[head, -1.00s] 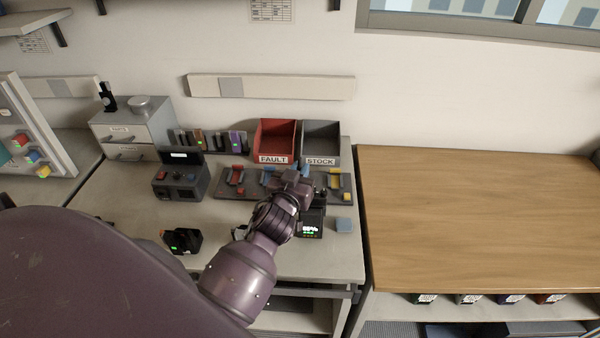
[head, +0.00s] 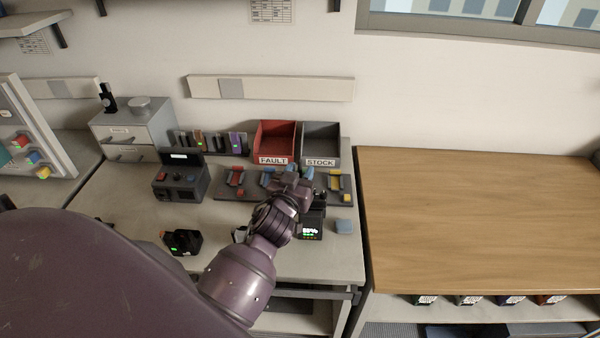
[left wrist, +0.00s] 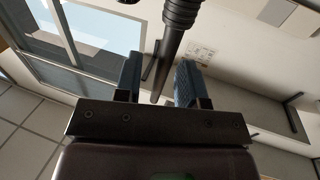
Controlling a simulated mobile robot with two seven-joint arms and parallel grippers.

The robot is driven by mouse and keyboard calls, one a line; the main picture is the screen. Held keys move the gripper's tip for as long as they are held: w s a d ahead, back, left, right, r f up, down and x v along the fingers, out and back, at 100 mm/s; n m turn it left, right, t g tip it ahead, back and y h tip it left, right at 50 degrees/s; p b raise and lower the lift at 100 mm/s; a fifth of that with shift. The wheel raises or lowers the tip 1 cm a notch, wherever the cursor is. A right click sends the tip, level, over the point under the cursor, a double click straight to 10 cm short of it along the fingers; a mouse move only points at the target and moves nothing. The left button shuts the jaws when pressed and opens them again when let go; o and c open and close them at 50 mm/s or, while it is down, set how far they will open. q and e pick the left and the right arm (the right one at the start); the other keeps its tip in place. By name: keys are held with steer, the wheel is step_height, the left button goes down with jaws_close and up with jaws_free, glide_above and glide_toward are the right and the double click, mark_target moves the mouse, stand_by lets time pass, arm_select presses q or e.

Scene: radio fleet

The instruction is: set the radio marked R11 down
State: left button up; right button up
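A dark radio (head: 312,222) with a lit percentage screen and green and orange lights stands upright near the front right of the grey workbench (head: 335,262). Its mark is too small to read, so I cannot tell if it is R11. My left gripper (head: 306,178) is just above and behind it, and my wrist hides part of that area. In the left wrist view the blue fingers (left wrist: 160,85) are apart. A dark tapered rod (left wrist: 176,35), like an antenna, runs between them with a gap on both sides. My right gripper is in neither view.
A red FAULT bin (head: 275,141) and a grey STOCK bin (head: 320,142) stand behind a tray of coloured parts (head: 230,192). Another dark device (head: 182,241) lies front left. The wooden table (head: 470,215) is clear.

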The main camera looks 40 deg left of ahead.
arm_select(q)
steer(key=b+v, duration=0.1)
steer(key=v, duration=1)
steer(key=shift+s, duration=0.3)
steer(key=shift+d, duration=0.15)
